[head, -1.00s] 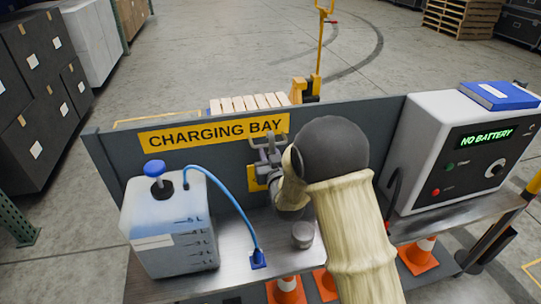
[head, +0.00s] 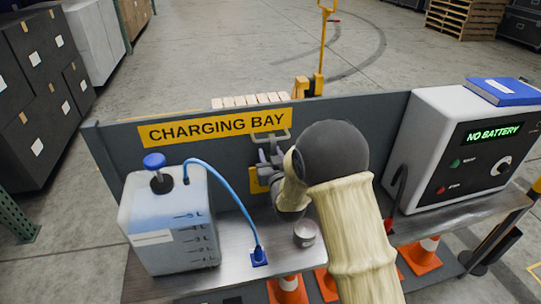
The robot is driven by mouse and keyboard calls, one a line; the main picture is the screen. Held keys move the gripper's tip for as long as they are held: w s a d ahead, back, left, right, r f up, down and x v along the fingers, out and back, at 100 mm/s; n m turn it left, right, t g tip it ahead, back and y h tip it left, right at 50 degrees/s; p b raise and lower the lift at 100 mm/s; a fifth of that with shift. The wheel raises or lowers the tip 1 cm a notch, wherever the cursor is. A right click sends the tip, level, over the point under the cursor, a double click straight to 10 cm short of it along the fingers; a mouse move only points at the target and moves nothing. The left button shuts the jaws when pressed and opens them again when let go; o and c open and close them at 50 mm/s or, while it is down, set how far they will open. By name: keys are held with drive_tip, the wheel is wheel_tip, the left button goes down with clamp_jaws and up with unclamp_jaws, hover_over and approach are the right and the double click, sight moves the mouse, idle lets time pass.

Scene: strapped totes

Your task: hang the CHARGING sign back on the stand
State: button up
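My gripper (head: 267,160) is in front of the grey back panel (head: 225,155), at the middle of the bench. It is largely hidden by my own arm, so I cannot tell whether its fingers are open or shut. A grey bar-shaped handle (head: 270,135) shows just above the fingers. A small yellow piece (head: 257,182) shows just below and left of them; most of it is hidden and I cannot tell whether it is held. A yellow board reading CHARGING BAY (head: 215,127) is on the panel, left of my gripper. No separate sign reading only CHARGING is clearly visible.
A liquid jug (head: 168,225) with a blue cap and blue hose stands at the bench's left. A small metal cup (head: 305,234) is beside my arm. A NO BATTERY charger (head: 455,150) with a blue book (head: 503,91) on top stands right. Orange cones (head: 420,255) are below.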

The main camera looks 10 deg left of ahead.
drive_tip(key=shift+o, duration=1)
drive_tip(key=shift+s, duration=0.1)
drive_tip(key=p+v, duration=0.1)
drive_tip(key=v, duration=1.3)
drive_tip(key=shift+s+r+p, duration=0.2)
drive_tip(key=shift+s+p, duration=0.05)
drive_tip(key=shift+p, duration=0.05)
drive_tip(key=p, duration=0.3)
drive_tip(key=shift+s+d+p, duration=0.25)
drive_tip(key=shift+s+p, duration=0.05)
